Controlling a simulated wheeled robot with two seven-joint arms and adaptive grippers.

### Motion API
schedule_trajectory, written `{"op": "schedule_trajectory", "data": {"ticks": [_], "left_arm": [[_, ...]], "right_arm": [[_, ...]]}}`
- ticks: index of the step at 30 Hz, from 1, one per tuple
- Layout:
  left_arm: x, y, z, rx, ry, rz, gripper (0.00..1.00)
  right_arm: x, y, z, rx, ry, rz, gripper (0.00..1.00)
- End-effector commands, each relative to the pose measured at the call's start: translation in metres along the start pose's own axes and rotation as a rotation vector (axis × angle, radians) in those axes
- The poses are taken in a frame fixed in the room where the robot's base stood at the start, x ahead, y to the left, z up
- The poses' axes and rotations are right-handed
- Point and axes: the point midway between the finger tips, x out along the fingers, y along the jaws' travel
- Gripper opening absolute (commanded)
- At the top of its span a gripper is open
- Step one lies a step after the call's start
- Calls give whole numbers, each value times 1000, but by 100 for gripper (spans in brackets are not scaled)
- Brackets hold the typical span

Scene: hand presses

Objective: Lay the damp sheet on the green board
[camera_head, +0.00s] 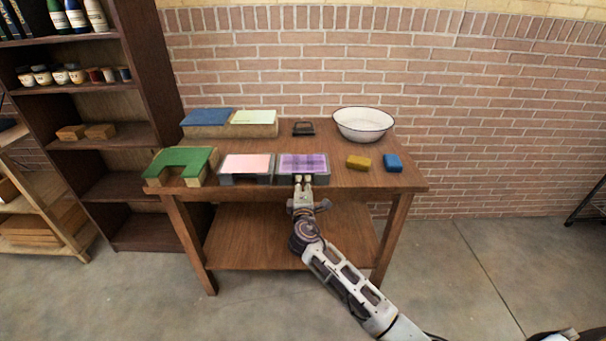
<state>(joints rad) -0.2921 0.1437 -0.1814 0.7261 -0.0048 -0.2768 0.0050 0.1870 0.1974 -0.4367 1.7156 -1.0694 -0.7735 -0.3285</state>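A green board (196,158) with a notch in its front edge rests on a wooden support at the table's front left. To its right, a pink sheet (247,163) lies on a grey tray, and a purple patterned sheet (303,162) lies on another grey tray. A pale green sheet (254,117) lies on a wooden block behind. I cannot tell which sheet is damp. My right gripper (303,179) is at the front edge of the purple sheet's tray. Its two fingertips look apart, with nothing visible between them; contact is unclear. My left gripper is out of view.
The wooden table (350,185) also holds a blue panel (208,116), a black handled object (303,128), a white basin (363,123), a yellow block (358,162) and a blue block (393,162). A shelf (150,100) stands left; a brick wall is behind.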

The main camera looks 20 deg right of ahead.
Motion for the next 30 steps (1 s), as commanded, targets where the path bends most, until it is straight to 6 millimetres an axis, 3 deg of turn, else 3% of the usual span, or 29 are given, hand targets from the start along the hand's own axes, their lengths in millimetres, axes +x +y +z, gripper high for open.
{"op": "schedule_trajectory", "data": {"ticks": [18, 24, 30], "left_arm": [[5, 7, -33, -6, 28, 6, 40], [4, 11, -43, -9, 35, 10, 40], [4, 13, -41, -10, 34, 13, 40]], "right_arm": [[55, 0, 1, 2, -2, 0, 17], [65, 0, 0, 1, -1, 0, 17], [68, 0, 0, 1, 0, 0, 17]]}}
